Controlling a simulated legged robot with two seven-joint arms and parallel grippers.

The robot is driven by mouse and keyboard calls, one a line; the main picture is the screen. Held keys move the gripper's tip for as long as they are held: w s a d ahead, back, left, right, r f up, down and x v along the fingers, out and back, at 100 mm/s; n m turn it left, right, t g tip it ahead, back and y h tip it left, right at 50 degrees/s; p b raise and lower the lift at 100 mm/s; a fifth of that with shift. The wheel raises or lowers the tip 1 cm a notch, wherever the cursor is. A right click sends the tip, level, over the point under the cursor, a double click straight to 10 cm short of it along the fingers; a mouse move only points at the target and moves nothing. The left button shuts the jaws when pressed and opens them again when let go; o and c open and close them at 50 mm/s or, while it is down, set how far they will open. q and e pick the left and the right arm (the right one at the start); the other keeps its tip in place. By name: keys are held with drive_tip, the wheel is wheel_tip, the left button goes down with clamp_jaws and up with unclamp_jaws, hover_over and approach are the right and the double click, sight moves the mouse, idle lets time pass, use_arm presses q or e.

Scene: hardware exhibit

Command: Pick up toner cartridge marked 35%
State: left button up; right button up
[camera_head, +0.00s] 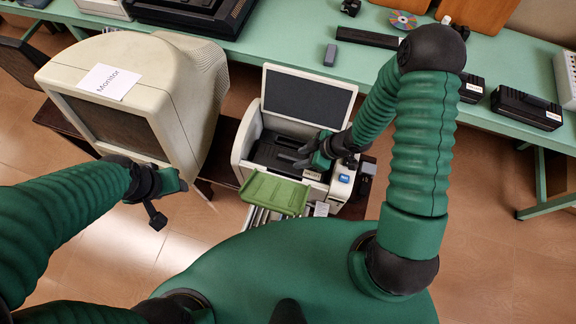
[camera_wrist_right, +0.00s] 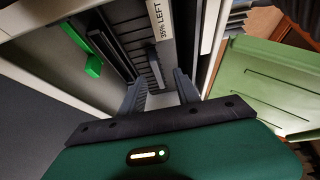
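An open printer (camera_head: 243,140) with its lid raised stands on a low stand. My right gripper (camera_head: 303,156) reaches into its cavity from the right. In the right wrist view, a white label reading "35% LEFT" (camera_wrist_right: 160,20) sits on a dark cartridge (camera_wrist_right: 128,32) inside the printer. A small black tab (camera_wrist_right: 155,66) rises from it just ahead of the fingers. The right fingers (camera_wrist_right: 160,84) are apart with nothing clearly held; whether they touch the tab I cannot tell. My left gripper (camera_head: 172,181) is beside the monitor, its fingers unclear.
A green tray (camera_head: 275,193) folds out at the printer's front. A large monitor (camera_head: 150,65) labelled "Monitor" is on the left. Black cartridge-like units (camera_head: 525,108) lie on the green table (camera_head: 300,45) behind. A green lever (camera_wrist_right: 94,66) is inside the printer.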

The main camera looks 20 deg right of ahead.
sight(293, 158)
drive_tip(key=shift+w+f, duration=0.4)
drive_tip(key=shift+f, duration=0.45)
drive_tip(key=x, duration=0.3)
drive_tip(key=shift+w+a, duration=0.35)
drive_tip(key=shift+a, duration=0.5)
drive_tip(key=shift+s, duration=0.1)
drive_tip(key=shift+c, duration=1)
drive_tip(key=shift+d, duration=0.2)
drive_tip(key=c, duration=0.5)
drive_tip(key=shift+d, duration=0.35)
clamp_jaws()
use_arm(q)
drive_tip(key=shift+s+d+r, duration=0.1)
drive_tip(key=shift+s+d, duration=0.1)
drive_tip(key=shift+d, duration=0.5)
drive_tip(key=shift+a, duration=0.25)
use_arm(e)
drive_tip(key=shift+a, duration=0.3)
